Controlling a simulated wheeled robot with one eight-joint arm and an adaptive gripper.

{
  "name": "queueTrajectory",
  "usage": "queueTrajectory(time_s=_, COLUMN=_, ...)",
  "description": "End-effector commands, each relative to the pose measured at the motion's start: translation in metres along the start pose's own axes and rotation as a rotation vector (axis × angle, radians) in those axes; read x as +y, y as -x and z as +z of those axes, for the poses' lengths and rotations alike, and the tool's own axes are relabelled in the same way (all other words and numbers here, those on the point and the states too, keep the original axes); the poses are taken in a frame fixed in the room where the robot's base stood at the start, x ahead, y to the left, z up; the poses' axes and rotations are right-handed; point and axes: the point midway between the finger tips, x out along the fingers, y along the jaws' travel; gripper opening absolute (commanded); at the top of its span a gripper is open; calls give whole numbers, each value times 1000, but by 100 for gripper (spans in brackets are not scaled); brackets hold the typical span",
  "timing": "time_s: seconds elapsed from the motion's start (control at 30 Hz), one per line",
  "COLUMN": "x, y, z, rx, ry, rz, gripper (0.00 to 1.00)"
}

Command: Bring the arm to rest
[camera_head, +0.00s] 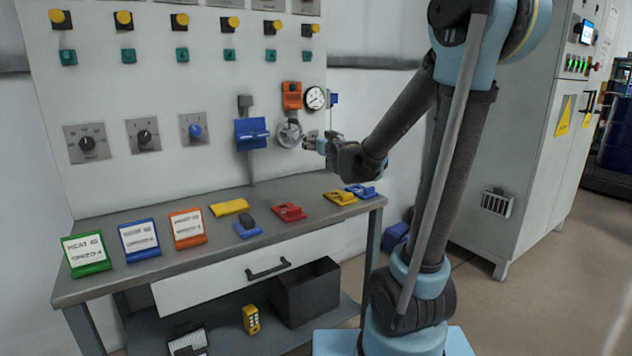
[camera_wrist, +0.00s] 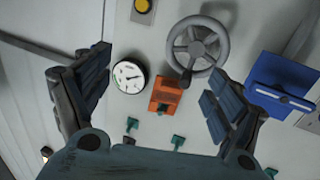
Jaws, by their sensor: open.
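My arm (camera_head: 405,115) stands at the right end of the workbench and reaches left towards the wall panel. My gripper (camera_head: 312,143) is in front of the panel, near the grey handwheel (camera_head: 289,133). In the wrist view, my gripper (camera_wrist: 158,90) has its two fingers wide apart with nothing held between them. The handwheel (camera_wrist: 195,46), the orange block (camera_wrist: 165,95) and the round gauge (camera_wrist: 129,77) show beyond the fingers. I cannot tell whether a fingertip touches anything.
The workbench (camera_head: 270,215) holds green, blue and orange sign stands and several coloured parts. A blue box (camera_head: 251,133) sticks out of the panel (camera_head: 100,100) beside the handwheel. A grey cabinet (camera_head: 520,150) stands to the right. A dark bin (camera_head: 306,292) sits on the lower shelf.

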Motion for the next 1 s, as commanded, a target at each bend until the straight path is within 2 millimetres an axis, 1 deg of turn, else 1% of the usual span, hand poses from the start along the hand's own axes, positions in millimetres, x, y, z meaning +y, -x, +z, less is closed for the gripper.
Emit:
queueTrajectory(time_s=0.03, x=4, y=13, z=9, rx=-50, ry=8, rz=-4, gripper=86)
queueTrajectory(time_s=0.17, x=16, y=43, z=35, rx=-191, ry=4, rz=10, gripper=86)
queueTrajectory(time_s=0.27, x=26, y=70, z=57, rx=-298, ry=-2, rz=23, gripper=86)
queueTrajectory(time_s=0.47, x=42, y=132, z=102, rx=-515, ry=-23, rz=54, gripper=86)
queueTrajectory(time_s=0.5, x=44, y=146, z=112, rx=-557, ry=-28, rz=62, gripper=86)
queueTrajectory(time_s=0.57, x=48, y=167, z=125, rx=-622, ry=-37, rz=73, gripper=86)
queueTrajectory(time_s=0.6, x=50, y=181, z=135, rx=-666, ry=-44, rz=81, gripper=86)
queueTrajectory(time_s=0.77, x=57, y=242, z=170, rx=-838, ry=-74, rz=116, gripper=86)
queueTrajectory(time_s=0.8, x=57, y=257, z=179, rx=-881, ry=-83, rz=124, gripper=86)
queueTrajectory(time_s=0.87, x=58, y=281, z=192, rx=-946, ry=-97, rz=138, gripper=86)
queueTrajectory(time_s=0.9, x=59, y=297, z=200, rx=-989, ry=-107, rz=148, gripper=86)
queueTrajectory(time_s=0.97, x=59, y=321, z=212, rx=-1053, ry=-122, rz=164, gripper=86)
queueTrajectory(time_s=1.0, x=59, y=337, z=219, rx=-1094, ry=-133, rz=174, gripper=86)
